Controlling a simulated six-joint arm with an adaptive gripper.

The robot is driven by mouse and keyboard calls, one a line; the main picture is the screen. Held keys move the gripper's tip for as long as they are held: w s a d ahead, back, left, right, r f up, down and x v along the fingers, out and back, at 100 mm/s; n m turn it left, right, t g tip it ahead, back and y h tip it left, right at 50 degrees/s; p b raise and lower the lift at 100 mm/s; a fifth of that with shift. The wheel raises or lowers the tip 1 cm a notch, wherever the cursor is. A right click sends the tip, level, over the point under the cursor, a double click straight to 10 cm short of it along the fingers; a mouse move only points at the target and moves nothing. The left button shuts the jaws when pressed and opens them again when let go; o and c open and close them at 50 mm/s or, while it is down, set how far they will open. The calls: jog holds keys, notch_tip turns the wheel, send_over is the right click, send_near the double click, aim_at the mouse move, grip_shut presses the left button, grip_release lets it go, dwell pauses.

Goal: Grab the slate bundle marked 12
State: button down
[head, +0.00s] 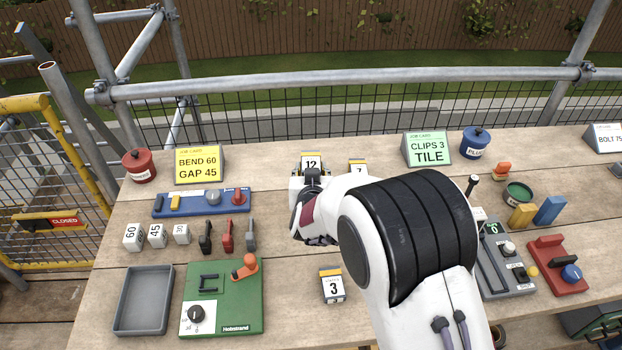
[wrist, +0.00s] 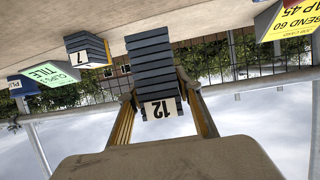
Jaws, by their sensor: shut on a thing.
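The slate bundle marked 12 (wrist: 152,68) is a stack of dark grey slates with a white label, seen upside down in the wrist view. My gripper (wrist: 160,100) has one finger on each side of it, shut on the bundle near its label. In the head view the bundle's label (head: 311,161) shows at the back of the bench, just behind my gripper (head: 310,180). My wrist hides the lower part of the bundle there. I cannot tell whether it is clear of the bench.
The bundle marked 7 (head: 357,166) stands close by on the right, and the bundle marked 3 (head: 332,286) stands nearer the front. Yellow (head: 200,163) and green (head: 427,148) job cards stand at the back. A green bender board (head: 222,298) and grey tray (head: 143,300) lie front left.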

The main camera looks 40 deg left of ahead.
aim_at(310, 160)
jog(key=shift+r, duration=2.4)
jog(key=shift+a, duration=0.1)
